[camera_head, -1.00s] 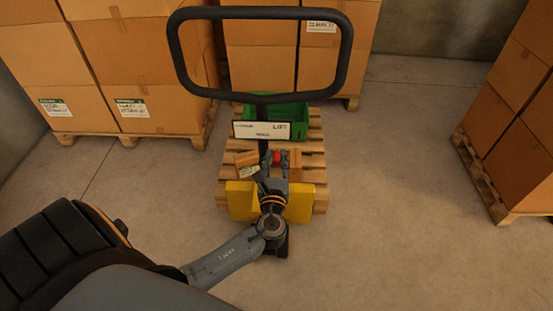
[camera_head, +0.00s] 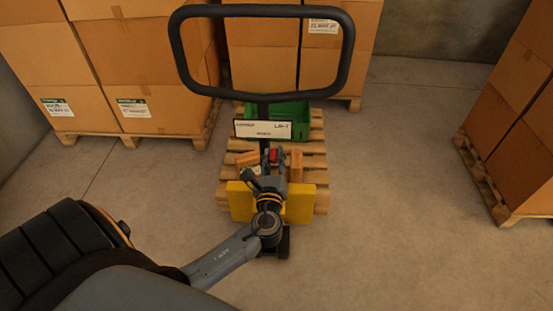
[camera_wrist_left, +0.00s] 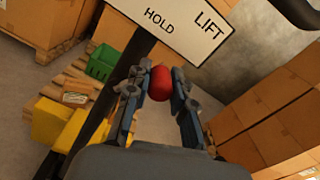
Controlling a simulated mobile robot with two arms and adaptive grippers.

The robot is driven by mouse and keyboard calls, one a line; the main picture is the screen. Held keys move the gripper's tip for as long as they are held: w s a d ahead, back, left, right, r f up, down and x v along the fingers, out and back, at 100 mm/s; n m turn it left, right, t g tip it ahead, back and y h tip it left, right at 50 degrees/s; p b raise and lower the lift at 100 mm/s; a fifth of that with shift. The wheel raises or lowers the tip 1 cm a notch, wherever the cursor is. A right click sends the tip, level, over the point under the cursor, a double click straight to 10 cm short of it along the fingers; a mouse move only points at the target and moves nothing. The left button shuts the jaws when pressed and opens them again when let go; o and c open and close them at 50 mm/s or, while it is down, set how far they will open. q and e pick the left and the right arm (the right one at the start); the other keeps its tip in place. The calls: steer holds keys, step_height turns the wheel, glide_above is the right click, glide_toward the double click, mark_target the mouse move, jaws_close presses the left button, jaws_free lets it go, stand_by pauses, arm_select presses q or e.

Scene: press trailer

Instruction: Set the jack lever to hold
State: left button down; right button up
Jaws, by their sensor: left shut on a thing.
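The jack lever's red knob (camera_wrist_left: 160,84) sits between the fingertips of my left gripper (camera_wrist_left: 158,86) in the left wrist view, and the gripper is shut on it. The knob (camera_head: 273,156) also shows in the head view, just below the label plate. In the wrist view the plate (camera_wrist_left: 175,22) shows HOLD and LIFT above the knob. The jack has a black loop handle (camera_head: 262,98) and a yellow body (camera_head: 300,203). My right gripper is not in view.
A wooden pallet (camera_head: 314,161) with a green crate (camera_head: 297,110) and small boxes stands behind the jack's body. Stacked cartons (camera_head: 140,60) on pallets stand at the back left, and more cartons (camera_head: 525,140) at the right. The floor (camera_head: 400,180) between is clear.

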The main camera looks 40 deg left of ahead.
arm_select(q)
steer(key=n, duration=0.1)
steer(key=a+n+b, duration=0.1)
steer(key=s+a+n, duration=0.1)
steer(key=n, duration=0.1)
steer(key=shift+s+a+r+b, duration=0.1)
steer(key=shift+r+b, duration=0.15)
steer(key=shift+b, duration=0.15)
steer(key=shift+s+a+r+n, duration=0.1)
steer(key=shift+a+n, duration=0.15)
steer(key=shift+n, duration=0.25)
steer(key=shift+r, duration=0.1)
steer(key=c, duration=1.3)
jaws_free()
steer(key=shift+o, duration=0.9)
steer(key=shift+w+a+f, duration=0.15)
steer(key=shift+w+f, duration=0.05)
steer(key=v, duration=1.2)
steer(key=shift+f, duration=0.1)
